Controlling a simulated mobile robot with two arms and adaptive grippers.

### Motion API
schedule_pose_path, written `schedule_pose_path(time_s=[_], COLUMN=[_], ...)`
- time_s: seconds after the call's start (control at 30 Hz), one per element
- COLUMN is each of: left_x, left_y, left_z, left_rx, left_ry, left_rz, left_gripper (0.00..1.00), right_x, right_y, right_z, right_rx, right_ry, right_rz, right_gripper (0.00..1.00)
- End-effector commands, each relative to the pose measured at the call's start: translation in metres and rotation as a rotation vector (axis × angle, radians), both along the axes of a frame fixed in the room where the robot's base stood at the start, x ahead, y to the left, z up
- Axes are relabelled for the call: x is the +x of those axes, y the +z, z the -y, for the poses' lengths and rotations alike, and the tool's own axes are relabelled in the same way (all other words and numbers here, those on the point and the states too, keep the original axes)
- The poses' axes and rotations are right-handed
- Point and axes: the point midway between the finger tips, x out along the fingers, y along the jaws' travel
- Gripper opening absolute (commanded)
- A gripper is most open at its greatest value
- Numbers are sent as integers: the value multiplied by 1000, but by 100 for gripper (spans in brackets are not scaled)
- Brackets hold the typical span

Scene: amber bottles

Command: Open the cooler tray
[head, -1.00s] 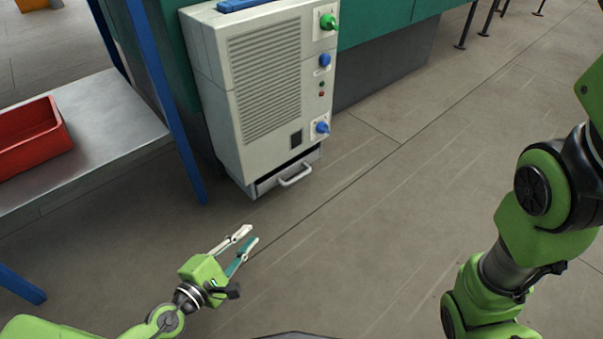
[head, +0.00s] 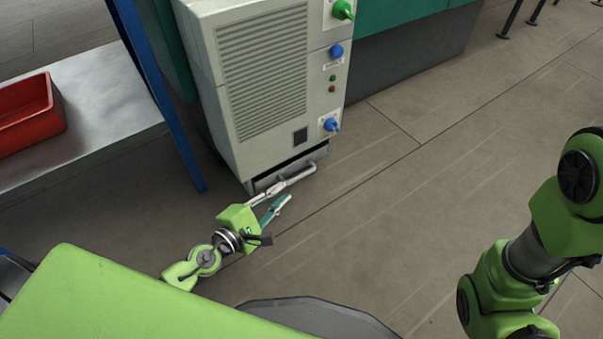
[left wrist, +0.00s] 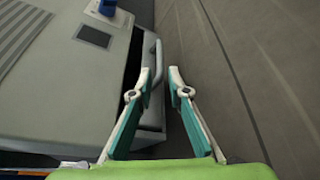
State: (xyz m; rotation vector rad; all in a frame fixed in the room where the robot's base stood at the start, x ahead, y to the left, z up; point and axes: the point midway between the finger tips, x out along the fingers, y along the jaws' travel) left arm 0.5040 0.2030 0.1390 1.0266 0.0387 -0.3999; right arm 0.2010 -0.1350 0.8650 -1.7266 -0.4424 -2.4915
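The cooler is a tall grey-white cabinet (head: 215,80) with a vented front. Its tray (head: 265,182) is the low drawer at the bottom, with a pale bar handle (head: 301,175). My left gripper (head: 284,193) is open close to the handle, one finger overlapping it in the head view. In the left wrist view the handle (left wrist: 157,62) lies between or just beyond the open fingertips (left wrist: 159,77), nearer the left finger. I cannot tell whether they touch. The tray front (left wrist: 152,115) is partly hidden by the left finger. My right gripper is out of view.
Blue and green knobs (head: 336,50) stick out of the cooler front. A metal table (head: 95,110) with a red bin (head: 35,120) and a blue post (head: 165,95) stand to the left. The floor (head: 400,190) right of the cooler is clear.

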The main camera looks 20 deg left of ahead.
Motion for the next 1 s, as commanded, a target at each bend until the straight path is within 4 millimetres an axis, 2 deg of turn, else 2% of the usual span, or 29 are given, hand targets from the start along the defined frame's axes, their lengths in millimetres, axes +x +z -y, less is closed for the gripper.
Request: schedule_pose_path(time_s=[0.03, 0.2, 0.4, 0.6, 0.9, 0.97, 1.0], left_x=[12, 46, 76, 88, 90, 90, 90], left_y=[1, -8, -18, -21, -21, -21, -21], left_z=[4, 16, 25, 29, 30, 30, 30], left_rx=[-4, -4, -1, 0, 1, 0, 0], left_ry=[2, 2, 0, 0, -2, -1, -1], left_rz=[4, 3, 1, 0, 0, 0, 0], left_gripper=[16, 16, 16, 16, 16, 1, 0], right_x=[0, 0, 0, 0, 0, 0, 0], right_y=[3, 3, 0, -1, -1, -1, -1], right_z=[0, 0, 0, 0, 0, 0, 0], right_rx=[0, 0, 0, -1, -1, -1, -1], right_ry=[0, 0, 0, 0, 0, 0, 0], right_rz=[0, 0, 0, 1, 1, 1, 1], right_gripper=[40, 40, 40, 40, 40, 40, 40])
